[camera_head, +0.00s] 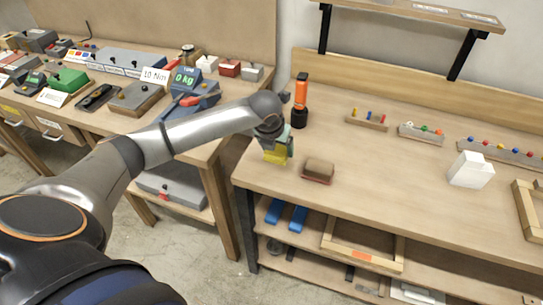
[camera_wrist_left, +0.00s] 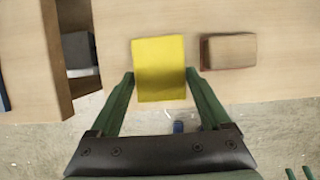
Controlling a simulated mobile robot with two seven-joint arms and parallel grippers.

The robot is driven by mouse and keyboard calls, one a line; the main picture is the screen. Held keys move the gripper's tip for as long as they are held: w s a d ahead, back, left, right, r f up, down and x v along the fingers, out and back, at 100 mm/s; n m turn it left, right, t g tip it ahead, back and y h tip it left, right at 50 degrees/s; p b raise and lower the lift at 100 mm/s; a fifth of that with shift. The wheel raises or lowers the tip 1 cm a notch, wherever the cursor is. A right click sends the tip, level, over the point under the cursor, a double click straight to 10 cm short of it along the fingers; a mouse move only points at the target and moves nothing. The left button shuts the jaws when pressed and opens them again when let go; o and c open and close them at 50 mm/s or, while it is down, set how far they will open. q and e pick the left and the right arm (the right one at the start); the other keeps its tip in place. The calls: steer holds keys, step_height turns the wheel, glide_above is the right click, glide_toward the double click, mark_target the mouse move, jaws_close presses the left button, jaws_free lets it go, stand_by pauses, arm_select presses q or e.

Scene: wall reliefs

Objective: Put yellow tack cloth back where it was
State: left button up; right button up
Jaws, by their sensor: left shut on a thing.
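The yellow tack cloth (camera_wrist_left: 160,68) is a flat yellow piece between the two green fingers of my left gripper (camera_wrist_left: 163,85) in the left wrist view. My left gripper (camera_head: 277,148) is shut on it at the left front corner of the right-hand workbench (camera_head: 400,185). In the head view the cloth (camera_head: 277,154) shows as a small yellow patch below the fingers. I cannot tell whether it touches the bench top.
A brown sanding-type block (camera_head: 318,171) lies close to the right of the cloth. An orange and black flashlight (camera_head: 300,102) stands behind it. A white block (camera_head: 470,170) and small peg racks (camera_head: 367,120) are farther right. A gap separates the cluttered left bench (camera_head: 120,100).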

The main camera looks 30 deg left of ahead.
mark_target(272, 166)
arm_select(q)
steer(key=a+f, duration=0.1)
steer(key=w+a+f, duration=0.1)
steer(key=shift+f, duration=0.4)
steer(key=shift+w+a+f, duration=0.1)
steer(key=shift+a+f, duration=0.05)
steer(key=shift+f, duration=0.75)
steer(key=shift+w+a+f, duration=0.1)
steer(key=shift+a+f, duration=0.05)
steer(key=shift+f, duration=0.75)
steer(key=shift+f, duration=0.1)
steer(key=o, duration=1.1)
steer(key=shift+o, duration=0.2)
